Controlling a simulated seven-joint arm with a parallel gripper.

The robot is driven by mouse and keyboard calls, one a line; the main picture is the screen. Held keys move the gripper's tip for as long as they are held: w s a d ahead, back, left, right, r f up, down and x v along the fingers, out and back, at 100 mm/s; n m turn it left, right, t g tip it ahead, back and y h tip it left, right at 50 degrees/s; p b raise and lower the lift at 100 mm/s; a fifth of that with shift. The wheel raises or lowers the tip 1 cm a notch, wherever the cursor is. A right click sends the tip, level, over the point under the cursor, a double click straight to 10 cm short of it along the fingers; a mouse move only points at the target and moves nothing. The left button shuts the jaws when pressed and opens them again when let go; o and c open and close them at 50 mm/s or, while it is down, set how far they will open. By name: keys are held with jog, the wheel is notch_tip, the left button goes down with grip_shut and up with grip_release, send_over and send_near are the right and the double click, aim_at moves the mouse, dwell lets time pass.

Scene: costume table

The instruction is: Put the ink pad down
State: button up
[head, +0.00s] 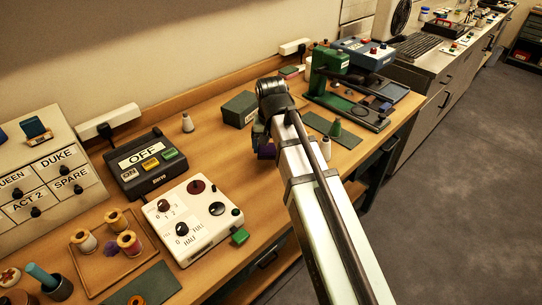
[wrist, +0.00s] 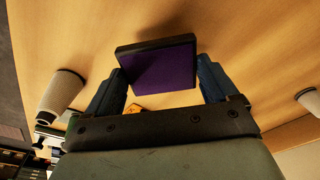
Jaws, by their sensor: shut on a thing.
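The ink pad (wrist: 160,66) is a flat dark block with a purple face. In the wrist view it sits between the two blue fingers of my gripper (wrist: 163,80), which is shut on it. The purple of the ink pad (head: 267,151) also shows in the head view, below the end of my arm. It is over the wooden table (head: 222,138), between the OFF box and the green press. My arm hides most of my gripper there, and I cannot tell how far the pad is above the wood.
A dark green box (head: 239,108) stands behind my gripper. The OFF box (head: 145,160) and white control box (head: 190,218) stand left. Bare wood lies between.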

aim_at(271, 150)
jog(key=shift+f, duration=2.1)
jog(key=shift+f, duration=0.15)
jog(key=o, duration=1)
jog(key=shift+s+r, duration=0.25)
jog(key=shift+r, duration=1.8)
jog(key=shift+s+r, duration=0.2)
jog(key=shift+r, duration=1.8)
jog(key=shift+s+r, duration=0.25)
jog(key=shift+r, duration=1.8)
